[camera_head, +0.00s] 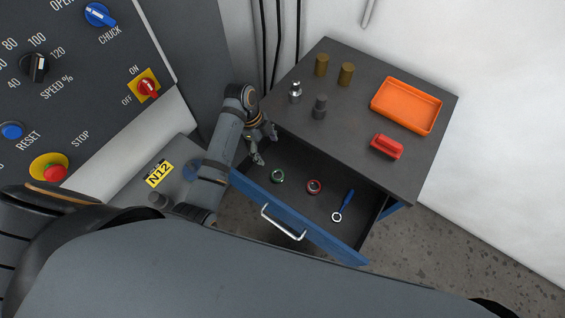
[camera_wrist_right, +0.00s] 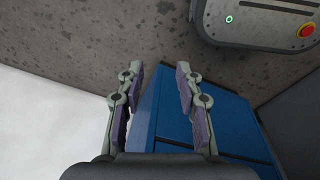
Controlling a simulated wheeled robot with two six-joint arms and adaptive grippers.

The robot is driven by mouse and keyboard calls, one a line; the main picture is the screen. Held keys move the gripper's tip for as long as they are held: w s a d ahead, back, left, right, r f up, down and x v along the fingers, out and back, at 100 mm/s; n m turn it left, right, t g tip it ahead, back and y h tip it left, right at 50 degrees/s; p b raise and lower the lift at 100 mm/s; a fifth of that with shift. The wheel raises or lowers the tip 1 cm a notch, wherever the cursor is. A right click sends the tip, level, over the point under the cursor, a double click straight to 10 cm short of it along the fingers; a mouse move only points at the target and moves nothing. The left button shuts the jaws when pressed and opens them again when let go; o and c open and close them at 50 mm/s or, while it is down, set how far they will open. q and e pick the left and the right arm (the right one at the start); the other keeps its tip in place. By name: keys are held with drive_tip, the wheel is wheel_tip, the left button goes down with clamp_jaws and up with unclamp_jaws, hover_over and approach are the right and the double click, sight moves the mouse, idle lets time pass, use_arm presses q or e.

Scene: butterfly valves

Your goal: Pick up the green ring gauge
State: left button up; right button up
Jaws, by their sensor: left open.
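The green ring gauge (camera_head: 277,176) lies in the open drawer (camera_head: 330,236), near the drawer's left end. My left gripper (camera_head: 266,148) is open and empty, above the left part of the drawer. It is just up and left of the green ring in the head view, apart from it. My right gripper (camera_wrist_right: 160,76) shows in the right wrist view with its fingers apart and nothing between them. It is not seen in the head view.
In the drawer are a red ring (camera_head: 314,186) and a blue-handled tool (camera_head: 343,205). The dark cabinet top (camera_head: 345,125) bears brass and grey cylindrical parts, an orange tray (camera_head: 407,83) and a red block (camera_head: 386,146). A control panel (camera_head: 75,75) stands at left.

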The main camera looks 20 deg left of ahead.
use_arm(q)
wheel_tip(320, 180, down, 4)
drive_tip(key=b, duration=0.6)
approach(279, 177)
drive_tip(key=shift+d+f, duration=0.1)
drive_tip(key=shift+f, duration=0.45)
drive_tip(key=shift+d+f, duration=0.1)
drive_tip(key=shift+f, duration=0.15)
drive_tip(key=x, duration=0.4)
drive_tip(key=shift+s+d+p, duration=0.1)
drive_tip(key=shift+s+p, duration=0.05)
drive_tip(key=shift+p, duration=0.2)
drive_tip(key=shift+d+f, duration=0.15)
drive_tip(key=shift+f, duration=0.25)
use_arm(e)
wheel_tip(279, 177, down, 7)
drive_tip(key=s, duration=0.2)
drive_tip(key=shift+r, duration=0.2)
use_arm(q)
drive_tip(key=shift+c, duration=0.4)
use_arm(e)
drive_tip(key=shift+a, duration=0.1)
